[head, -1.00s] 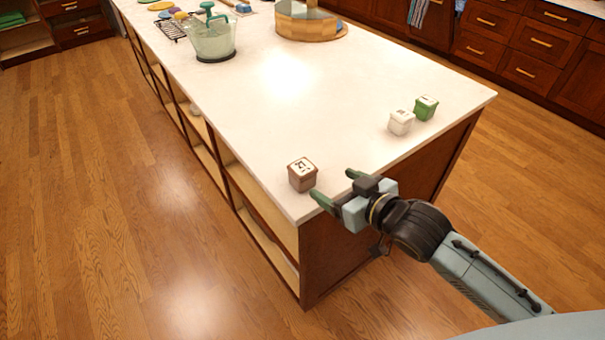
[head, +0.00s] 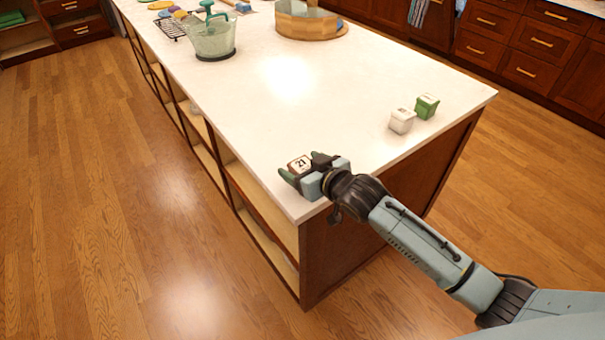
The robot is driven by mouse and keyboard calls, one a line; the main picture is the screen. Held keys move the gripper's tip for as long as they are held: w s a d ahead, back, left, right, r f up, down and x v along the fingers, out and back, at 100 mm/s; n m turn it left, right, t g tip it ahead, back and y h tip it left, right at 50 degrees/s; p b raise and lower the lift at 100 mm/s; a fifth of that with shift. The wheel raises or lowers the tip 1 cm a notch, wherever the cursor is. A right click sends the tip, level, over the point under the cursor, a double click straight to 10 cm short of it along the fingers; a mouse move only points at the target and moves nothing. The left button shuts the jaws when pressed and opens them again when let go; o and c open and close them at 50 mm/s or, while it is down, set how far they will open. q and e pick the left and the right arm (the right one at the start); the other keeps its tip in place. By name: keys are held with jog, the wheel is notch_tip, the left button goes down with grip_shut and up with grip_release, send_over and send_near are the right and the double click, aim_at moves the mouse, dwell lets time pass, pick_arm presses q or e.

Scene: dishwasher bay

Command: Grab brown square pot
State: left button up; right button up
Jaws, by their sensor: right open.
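The brown square pot (head: 299,163) stands upright near the front left corner of the white island top. Its pale top carries dark marks that look like "21". My right gripper (head: 301,164) is open, with one finger to the left of the pot and the other to its right. The gripper body hides most of the pot's lower part. I cannot tell whether either finger touches it. My left gripper is not in view.
A white pot (head: 402,121) and a green pot (head: 427,106) stand near the island's right edge. A glass jug with a green handle (head: 213,38) and a round wooden container (head: 303,20) stand farther back. The middle of the island top (head: 300,110) is clear.

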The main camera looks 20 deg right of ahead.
jog(key=shift+w, duration=0.15)
jog(key=c, duration=1.1)
jog(key=shift+c, duration=0.3)
